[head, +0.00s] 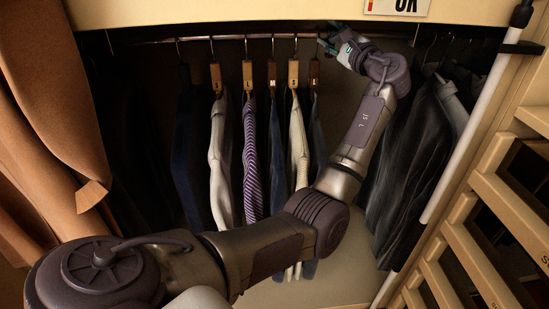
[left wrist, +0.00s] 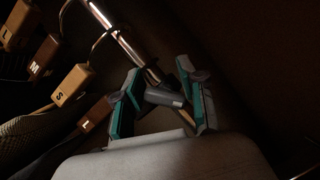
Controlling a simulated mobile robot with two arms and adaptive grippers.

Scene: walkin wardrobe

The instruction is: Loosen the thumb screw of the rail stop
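In the head view my left gripper (head: 336,40) is up at the hanging rail (head: 225,37), right of the hangers. In the left wrist view the metal rail (left wrist: 118,34) runs from the upper left down towards the gripper (left wrist: 160,72). Its two teal-edged fingers stand apart. A small grey piece (left wrist: 165,97) lies between them, perhaps part of the rail stop. I cannot tell whether the fingers touch it. The stop and its thumb screw cannot be told apart clearly in the dark. My right gripper is not in view.
Wooden hangers (head: 293,73) with clothes hang on the rail just left of the gripper; lettered blocks (left wrist: 72,85) show close by. Dark garments (head: 412,150) hang to the right. A white pole (head: 468,140) and slatted shelving (head: 470,250) stand at the right, a brown coat (head: 50,110) at the left.

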